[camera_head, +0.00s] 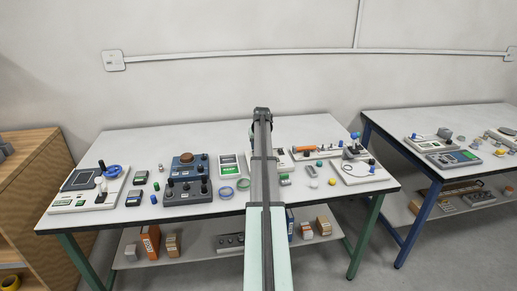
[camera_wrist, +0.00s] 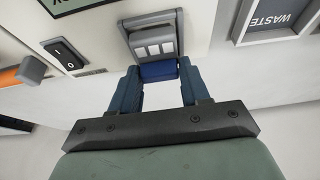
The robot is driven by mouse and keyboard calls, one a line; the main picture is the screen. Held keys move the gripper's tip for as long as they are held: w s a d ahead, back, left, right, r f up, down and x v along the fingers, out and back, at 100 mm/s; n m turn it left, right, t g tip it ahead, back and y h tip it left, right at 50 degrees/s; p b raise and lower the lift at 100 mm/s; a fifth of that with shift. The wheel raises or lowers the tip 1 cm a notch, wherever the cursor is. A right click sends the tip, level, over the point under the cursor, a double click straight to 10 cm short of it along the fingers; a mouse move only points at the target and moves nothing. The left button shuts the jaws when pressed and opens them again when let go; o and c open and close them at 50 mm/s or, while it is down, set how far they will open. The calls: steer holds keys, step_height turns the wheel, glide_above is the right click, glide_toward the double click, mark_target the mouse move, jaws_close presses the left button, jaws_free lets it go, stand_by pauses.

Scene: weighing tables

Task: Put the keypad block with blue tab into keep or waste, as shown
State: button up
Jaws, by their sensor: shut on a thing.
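The keypad block (camera_wrist: 153,42) shows at the top of the wrist view, a grey block with several pale keys. Its blue tab (camera_wrist: 158,72) faces my gripper. My gripper (camera_wrist: 160,76) is shut on the tab, with one dark finger at each side. The block is over or against a pale device panel; I cannot tell if it touches. A recess marked WASTE (camera_wrist: 270,22) is at the upper right of the wrist view. In the head view my arm hides the gripper and block.
A black rocker switch (camera_wrist: 63,53), a display edge (camera_wrist: 75,4) and an orange part (camera_wrist: 28,72) lie left in the wrist view. The white table (camera_head: 120,150) carries several devices and small loose parts. A second table (camera_head: 395,118) stands right.

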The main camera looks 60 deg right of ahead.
step_height(320, 180, up, 8)
steer(key=shift+r, duration=0.1)
steer(key=shift+w+a+r, duration=0.2)
steer(key=shift+w, duration=0.1)
steer(key=w+a+f+n+y, duration=0.1)
steer(key=w+a+n+y, duration=0.15)
steer(key=a+n, duration=0.65)
steer(key=w+a+f+n+y, duration=0.2)
steer(key=a+n+y, duration=0.2)
steer(key=a+n, duration=0.5)
steer(key=f, duration=0.8)
steer(key=shift+s+d+f, duration=0.15)
steer(key=shift+s+f, duration=0.05)
steer(key=shift+f, duration=0.2)
steer(key=shift+f, duration=0.15)
steer(key=o, duration=0.9)
steer(key=shift+c, duration=0.2)
